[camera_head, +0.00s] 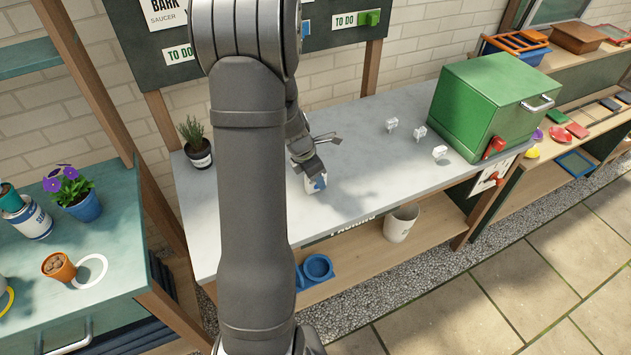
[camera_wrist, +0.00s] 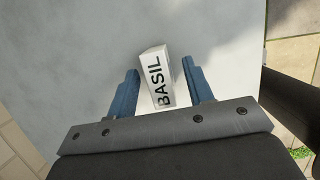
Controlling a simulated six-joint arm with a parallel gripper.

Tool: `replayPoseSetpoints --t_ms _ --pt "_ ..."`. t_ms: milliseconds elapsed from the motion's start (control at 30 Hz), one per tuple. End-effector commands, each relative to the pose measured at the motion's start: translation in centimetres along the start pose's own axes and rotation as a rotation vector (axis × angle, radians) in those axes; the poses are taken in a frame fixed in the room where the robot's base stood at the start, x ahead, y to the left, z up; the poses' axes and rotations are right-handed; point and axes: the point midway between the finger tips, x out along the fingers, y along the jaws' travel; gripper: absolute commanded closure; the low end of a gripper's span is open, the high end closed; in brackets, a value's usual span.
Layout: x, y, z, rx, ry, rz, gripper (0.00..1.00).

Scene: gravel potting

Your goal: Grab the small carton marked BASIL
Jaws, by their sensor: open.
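The small white carton marked BASIL (camera_wrist: 157,76) stands on the grey worktop (camera_wrist: 85,65), between the two blue fingers of my gripper (camera_wrist: 164,85) in the wrist view. A narrow gap shows on each side of it, so the fingers do not appear to touch it. My gripper is open. In the head view my gripper (camera_head: 309,166) is low over the worktop, and the carton (camera_head: 315,184) shows just below it, partly hidden by the gripper. My arm hides part of the worktop to the left.
A potted herb (camera_head: 195,143) stands at the worktop's back left. Several small white clips or holders (camera_head: 420,133) stand to the right, before a green box (camera_head: 492,105) with a handle. The worktop between carton and clips is clear. The front edge is close to the carton.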

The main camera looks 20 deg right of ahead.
Motion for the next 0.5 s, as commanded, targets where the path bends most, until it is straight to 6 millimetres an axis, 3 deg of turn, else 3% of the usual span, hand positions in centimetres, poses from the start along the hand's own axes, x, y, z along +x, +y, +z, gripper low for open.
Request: replayPoseSetpoints --t_ms 200,467,500 --pt "2.1 0.1 0.0 -0.001 0.0 -0.001 0.53" --pt "2.3 0.1 0.0 0.0 0.0 0.0 0.53" --pt "2.3 0.1 0.0 0.0 0.0 0.0 0.61"
